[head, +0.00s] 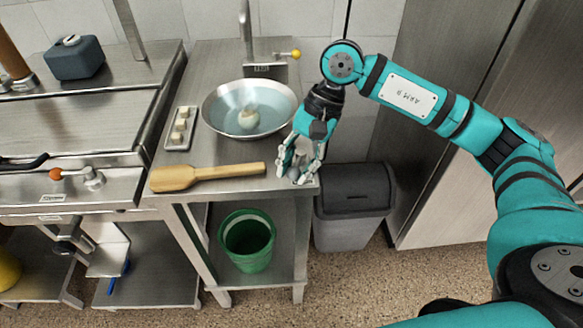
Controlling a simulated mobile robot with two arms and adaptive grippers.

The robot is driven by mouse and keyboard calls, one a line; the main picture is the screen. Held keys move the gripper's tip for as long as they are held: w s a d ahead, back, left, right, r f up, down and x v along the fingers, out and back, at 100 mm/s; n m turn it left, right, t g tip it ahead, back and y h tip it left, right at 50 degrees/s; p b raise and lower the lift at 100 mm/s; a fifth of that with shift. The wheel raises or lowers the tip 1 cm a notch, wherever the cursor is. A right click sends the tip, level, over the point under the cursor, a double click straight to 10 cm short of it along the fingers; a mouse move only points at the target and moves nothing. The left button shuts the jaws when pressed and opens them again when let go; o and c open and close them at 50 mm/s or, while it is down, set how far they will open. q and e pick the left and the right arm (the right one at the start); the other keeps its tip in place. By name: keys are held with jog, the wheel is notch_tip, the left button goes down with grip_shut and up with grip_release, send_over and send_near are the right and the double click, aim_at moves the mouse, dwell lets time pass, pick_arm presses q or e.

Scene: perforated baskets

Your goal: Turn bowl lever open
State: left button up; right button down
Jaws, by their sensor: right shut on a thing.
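A round metal bowl (210,118) with bluish water in it stands on the steel table. A pale round thing (247,119) sits in the water. Behind the bowl, a lever with a yellow knob (294,54) sticks out to the right at the foot of a tap (247,40). My right gripper (298,174) is at the table's front right corner, pointing down, well apart from the yellow-knobbed lever. It is shut on a small grey thing between its fingertips, mostly hidden by the fingers. My left gripper is out of view.
A wooden paddle (205,175) lies along the table's front, left of my right gripper. A small tray with pale cubes (180,128) is left of the bowl. A green bucket (246,240) and grey bin (352,205) stand below.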

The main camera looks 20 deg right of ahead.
jog(key=shift+w+r, duration=0.1)
jog(key=c, duration=1)
grip_release()
jog(key=v, duration=1.2)
